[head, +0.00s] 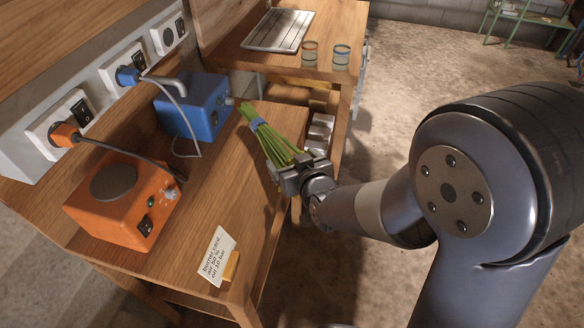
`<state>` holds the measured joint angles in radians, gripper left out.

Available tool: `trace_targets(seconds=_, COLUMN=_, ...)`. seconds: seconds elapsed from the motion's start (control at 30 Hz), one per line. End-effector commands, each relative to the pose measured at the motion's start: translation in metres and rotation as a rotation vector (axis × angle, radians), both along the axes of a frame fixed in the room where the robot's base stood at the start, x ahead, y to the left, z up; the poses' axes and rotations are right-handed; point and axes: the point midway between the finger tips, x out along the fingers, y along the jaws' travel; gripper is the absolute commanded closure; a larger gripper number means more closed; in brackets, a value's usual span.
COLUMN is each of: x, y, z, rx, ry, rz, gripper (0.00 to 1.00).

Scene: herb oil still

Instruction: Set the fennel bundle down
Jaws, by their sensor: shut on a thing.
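The fennel bundle (269,136) is a sheaf of green stalks with a blue band near its far end. My gripper (295,173) is shut on the near end of the stalks, at the right edge of the wooden bench (215,195). The bundle slants up and left from the jaws, over the far right part of the bench. I cannot tell whether it touches the bench top. The fingertips are partly hidden by the stalks and the gripper body.
An orange burner (125,205) and a blue device (193,107) stand along the wall, plugged into sockets (60,125). A handwritten card (218,256) stands at the near edge. A further table (262,64) holds a metal tray (279,30) and two jars (341,57). Mid-bench is clear.

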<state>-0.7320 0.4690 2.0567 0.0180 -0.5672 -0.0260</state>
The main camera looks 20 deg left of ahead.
Motion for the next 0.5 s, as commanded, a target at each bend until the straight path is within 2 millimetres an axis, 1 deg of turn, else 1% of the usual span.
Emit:
trace_targets(seconds=0.03, x=0.000, y=0.000, z=-0.009, rx=-0.002, ry=0.002, rz=0.000, gripper=0.44)
trace_targets(seconds=0.17, x=0.000, y=0.000, z=-0.021, rx=-0.001, ry=0.001, rz=0.000, gripper=0.44)
trace_targets(seconds=0.5, x=0.000, y=0.000, z=-0.024, rx=0.001, ry=-0.001, rz=0.000, gripper=0.45)
